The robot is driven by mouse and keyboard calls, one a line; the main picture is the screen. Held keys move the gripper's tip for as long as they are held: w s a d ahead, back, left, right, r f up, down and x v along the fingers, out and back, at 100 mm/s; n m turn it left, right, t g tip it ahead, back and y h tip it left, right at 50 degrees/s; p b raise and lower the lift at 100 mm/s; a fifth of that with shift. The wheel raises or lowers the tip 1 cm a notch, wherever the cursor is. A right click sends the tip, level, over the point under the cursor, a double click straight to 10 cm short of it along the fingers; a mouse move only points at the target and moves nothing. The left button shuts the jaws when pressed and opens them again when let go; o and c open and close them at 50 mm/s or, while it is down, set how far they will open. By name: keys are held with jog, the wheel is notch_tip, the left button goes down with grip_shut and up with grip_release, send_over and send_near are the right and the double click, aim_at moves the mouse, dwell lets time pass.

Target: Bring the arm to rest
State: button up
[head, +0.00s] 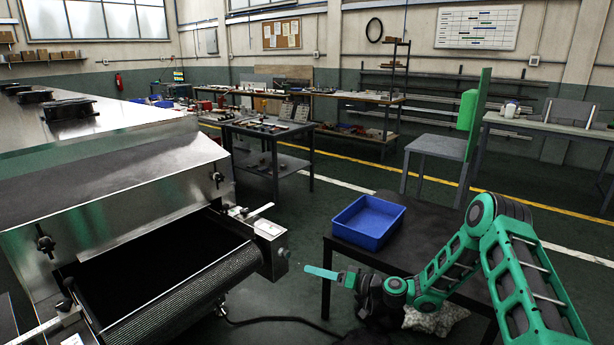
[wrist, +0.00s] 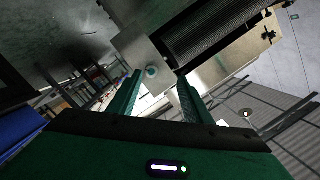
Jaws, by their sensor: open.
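My gripper (head: 318,271) is at the end of my green arm, left of the dark table in the head view, with its fingers pointing left toward the dryer's outlet. In the wrist view my gripper (wrist: 158,82) shows two green fingers standing apart, with nothing held between them. In the head view the fingers overlap, so the gap does not show there. My arm (head: 455,262) is bent low, over and in front of the dark table, and the gripper appears in free space near the outlet's corner.
The metal tunnel dryer (head: 130,180) with its black belt (head: 160,300) fills the left. A blue bin (head: 368,222) stands on the dark table (head: 425,235). A pale patterned bundle (head: 437,319) lies partly behind my arm. Open floor lies beyond.

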jog(key=s+d+r+m+g+h, duration=0.1)
jog(key=s+d+r+g+h, duration=0.1)
jog(key=s+d+r+h, duration=0.5)
jog(key=s+d+r+g+h, duration=0.15)
jog(key=s+d+r, duration=0.25)
jog(key=s+d, duration=0.65)
jog(key=s+d+r+m+g+h, duration=0.1)
jog(key=s+d+r+g+h, duration=0.4)
jog(key=d, duration=0.6)
jog(key=s+d+r+m, duration=0.2)
jog(key=s, duration=0.7)
jog(key=s+d+r+m, duration=0.3)
jog(key=s, duration=0.6)
jog(key=s+d+r+m, duration=0.2)
jog(key=s+d+r, duration=0.1)
jog(key=s, duration=0.7)
jog(key=shift+d+m+h, duration=0.15)
jog(key=shift+m+h, duration=0.25)
jog(key=shift+h, duration=0.05)
